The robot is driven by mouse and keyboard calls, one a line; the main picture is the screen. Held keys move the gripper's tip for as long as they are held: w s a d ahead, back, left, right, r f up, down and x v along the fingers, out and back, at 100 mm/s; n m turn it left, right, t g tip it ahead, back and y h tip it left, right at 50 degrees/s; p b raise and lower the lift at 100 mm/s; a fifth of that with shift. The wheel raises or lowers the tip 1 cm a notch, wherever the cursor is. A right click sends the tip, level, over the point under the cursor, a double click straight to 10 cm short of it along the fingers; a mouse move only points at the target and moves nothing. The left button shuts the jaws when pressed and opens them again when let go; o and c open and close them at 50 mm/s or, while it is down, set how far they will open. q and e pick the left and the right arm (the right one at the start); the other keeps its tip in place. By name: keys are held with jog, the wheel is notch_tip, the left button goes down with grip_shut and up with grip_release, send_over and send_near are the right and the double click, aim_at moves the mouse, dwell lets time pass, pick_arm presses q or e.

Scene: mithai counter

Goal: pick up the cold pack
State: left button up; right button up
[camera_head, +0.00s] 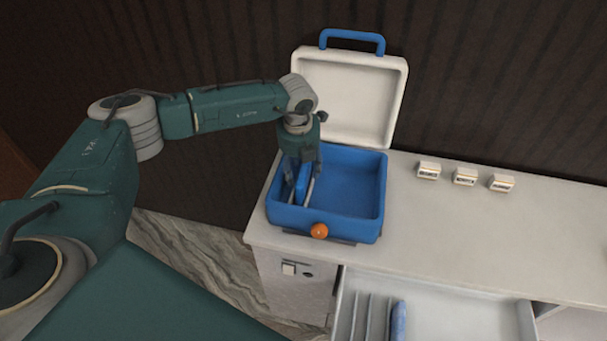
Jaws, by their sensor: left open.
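The blue cooler box (372,229) stands open on the white counter, with its white lid raised at the back. A blue slab that looks like a cold pack (303,184) stands on edge in the box's left part. My left gripper (301,190) reaches down into the box, its fingers open on either side of this slab. I cannot tell whether the fingers touch it. The gripper hides part of the slab and of the box's left side. My right gripper is not in view.
An orange knob (319,231) sits on the box's front. Three small white blocks (466,177) stand in a row on the counter to the right. The open drawer (470,297) with thin dividers juts out below the counter (440,215). The right part of the box is empty.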

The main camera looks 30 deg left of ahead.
pick_arm(q)
jog(key=shift+w+f, duration=0.1)
jog(key=shift+f, duration=0.1)
jog(key=shift+r, duration=0.1)
grip_shut()
jog(key=shift+r+b, duration=0.35)
jog(key=shift+r, duration=0.3)
notch_tip(320, 180, up, 19)
jog(key=b, duration=0.5)
jog(key=shift+f, duration=0.15)
